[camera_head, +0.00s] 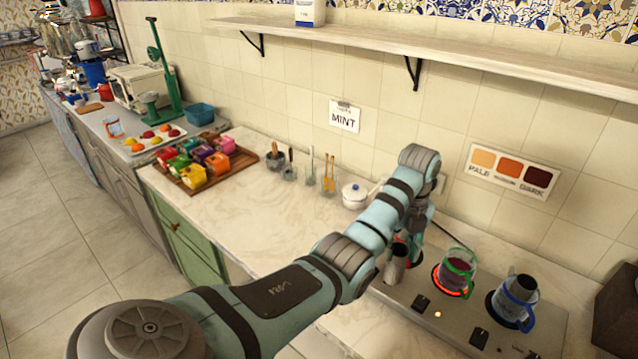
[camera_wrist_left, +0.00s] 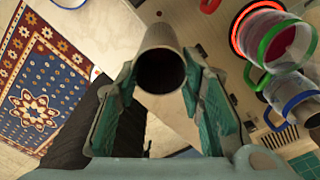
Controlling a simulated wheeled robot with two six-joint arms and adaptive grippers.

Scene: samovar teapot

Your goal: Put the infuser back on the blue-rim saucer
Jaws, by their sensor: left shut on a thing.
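My left gripper (camera_wrist_left: 160,90) is shut on a grey metal cylinder, which I take to be the infuser (camera_wrist_left: 161,48). Its dark round open end faces the wrist camera. In the head view the infuser (camera_head: 396,265) hangs roughly upright below my left wrist, at the left end of the stove; my arm hides most of the gripper. In the left wrist view a white saucer with a blue rim (camera_wrist_left: 70,3) is cut off at the top left edge, apart from the gripper. I cannot pick out this saucer in the head view. My right gripper is not in view.
A green-handled glass pot of dark red liquid (camera_head: 457,266) stands on a glowing burner. A blue-handled pot (camera_head: 515,296) stands right of it. A white lidded pot (camera_head: 355,196) and utensil jars line the wall. The counter's middle (camera_head: 270,215) is clear.

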